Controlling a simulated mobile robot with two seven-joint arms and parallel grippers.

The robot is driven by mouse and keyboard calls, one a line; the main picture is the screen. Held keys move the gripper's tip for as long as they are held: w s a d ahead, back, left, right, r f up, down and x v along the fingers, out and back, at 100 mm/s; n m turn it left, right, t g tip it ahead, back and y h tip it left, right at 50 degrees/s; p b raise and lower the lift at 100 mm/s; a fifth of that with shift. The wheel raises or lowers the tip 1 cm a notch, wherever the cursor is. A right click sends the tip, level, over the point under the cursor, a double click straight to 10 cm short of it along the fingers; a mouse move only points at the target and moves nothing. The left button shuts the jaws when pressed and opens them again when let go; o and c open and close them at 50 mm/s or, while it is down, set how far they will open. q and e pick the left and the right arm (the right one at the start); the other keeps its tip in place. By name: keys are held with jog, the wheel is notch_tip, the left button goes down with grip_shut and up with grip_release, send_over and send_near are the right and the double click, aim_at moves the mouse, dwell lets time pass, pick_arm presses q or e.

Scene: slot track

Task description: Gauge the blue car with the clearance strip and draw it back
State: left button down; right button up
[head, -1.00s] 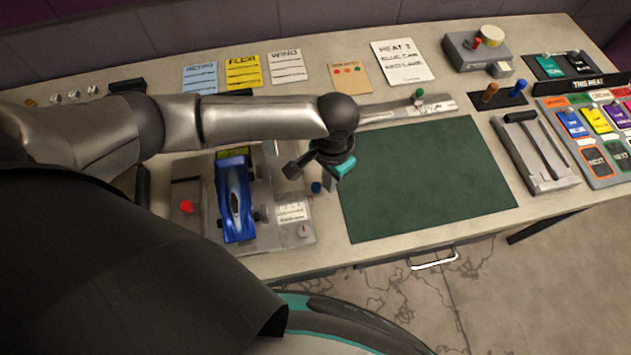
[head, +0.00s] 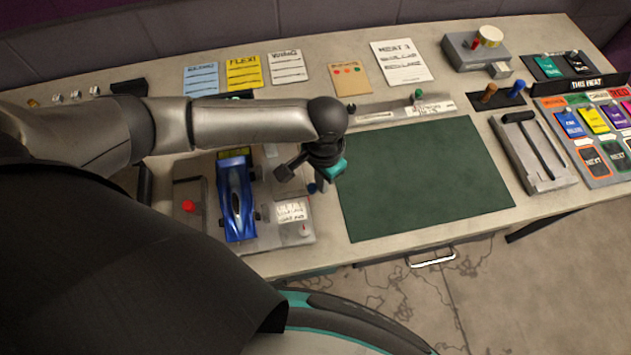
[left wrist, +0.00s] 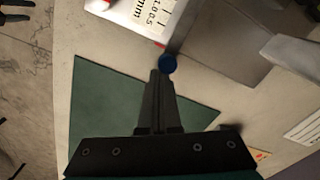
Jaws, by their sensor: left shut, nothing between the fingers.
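The blue car (head: 237,203) sits on a grey gauge stand (head: 300,232) at the left of the bench. A white panel with millimetre markings (left wrist: 146,15) shows in the left wrist view, with a blue knob (left wrist: 168,64) close to it. The knob also shows beside the stand in the head view (head: 314,188). My left gripper (left wrist: 158,74) is shut and empty, its fingertips close beside the blue knob; I cannot tell if they touch. I cannot clearly make out the clearance strip. My right gripper is not recognisable in either view.
A bare green mat (head: 425,180) lies right of the stand. Behind it is a grey strip (head: 375,115) with a green knob (head: 418,95). A red button (head: 188,206) is left of the car. A grey slotted fixture (head: 536,150) and a card board (head: 590,135) are at the right.

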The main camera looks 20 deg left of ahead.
pick_arm(q)
jog(key=shift+s+a+p, duration=0.65)
jog(key=shift+a, duration=0.3)
dwell(1.2)
jog(key=shift+w+d+p, duration=0.2)
jog(key=shift+d+p, duration=0.2)
jog(key=shift+p, duration=0.05)
notch_tip(320, 180, up, 8)
jog(key=p, duration=0.9)
dwell(0.5)
dwell(1.0)
